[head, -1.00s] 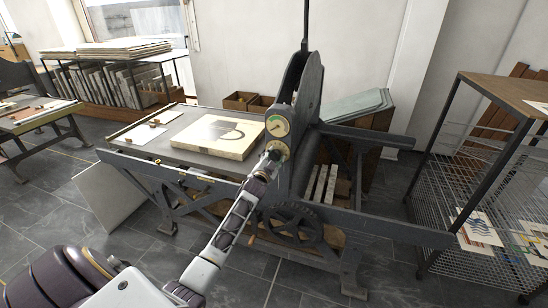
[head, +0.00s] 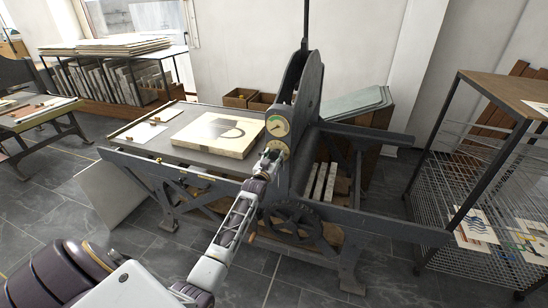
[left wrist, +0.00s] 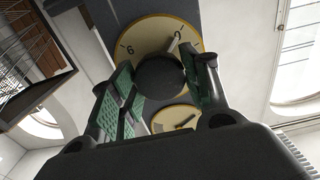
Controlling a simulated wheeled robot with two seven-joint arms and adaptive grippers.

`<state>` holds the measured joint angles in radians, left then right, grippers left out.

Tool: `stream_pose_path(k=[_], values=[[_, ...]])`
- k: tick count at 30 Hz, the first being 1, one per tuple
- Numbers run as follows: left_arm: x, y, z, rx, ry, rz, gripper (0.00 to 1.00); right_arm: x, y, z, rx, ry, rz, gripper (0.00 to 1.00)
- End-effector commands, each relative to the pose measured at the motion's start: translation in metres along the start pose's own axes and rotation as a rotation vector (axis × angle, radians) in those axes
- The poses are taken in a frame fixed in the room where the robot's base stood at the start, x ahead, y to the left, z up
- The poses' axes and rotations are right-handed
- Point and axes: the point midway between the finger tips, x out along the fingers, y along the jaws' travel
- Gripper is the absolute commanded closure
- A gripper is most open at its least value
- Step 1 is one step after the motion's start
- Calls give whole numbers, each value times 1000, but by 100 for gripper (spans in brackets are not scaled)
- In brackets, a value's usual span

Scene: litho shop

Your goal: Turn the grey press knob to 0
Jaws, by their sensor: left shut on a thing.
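The grey press knob (left wrist: 161,75) is a dark round cap in the left wrist view, in front of a yellow dial plate (left wrist: 145,32). Its light pointer lies close to the 0 mark at the plate's upper edge; I cannot tell whether it lines up exactly. Another digit shows to the left. My left gripper (left wrist: 160,88) has its green-padded fingers on either side of the knob and is shut on it. In the head view my left gripper (head: 269,160) reaches the lower dial on the press side and hides most of the knob. My right gripper is not in view.
A gauge (head: 277,126) sits just above the knob's dial. The press frame (head: 312,85) rises beside it, with a gear wheel (head: 292,222) below. A litho stone (head: 213,146) lies on the press bed (head: 158,146). A wire rack (head: 478,190) stands at right.

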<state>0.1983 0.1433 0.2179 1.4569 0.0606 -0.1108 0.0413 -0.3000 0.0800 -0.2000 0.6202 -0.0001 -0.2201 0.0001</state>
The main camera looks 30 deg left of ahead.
Motion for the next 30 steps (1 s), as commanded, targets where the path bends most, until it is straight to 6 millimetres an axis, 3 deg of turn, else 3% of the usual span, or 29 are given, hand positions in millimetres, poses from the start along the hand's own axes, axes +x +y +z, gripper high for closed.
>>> stream_pose_path(k=[12, 13, 18, 30], values=[[0, 0, 2, -11, -3, 0, 77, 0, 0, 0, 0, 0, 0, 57], [0, 0, 2, -11, -4, 0, 51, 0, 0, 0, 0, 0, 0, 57], [0, 0, 1, -9, -2, 0, 32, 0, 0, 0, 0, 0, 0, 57], [-1, 0, 0, -8, -1, 0, 32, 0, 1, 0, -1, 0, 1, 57]])
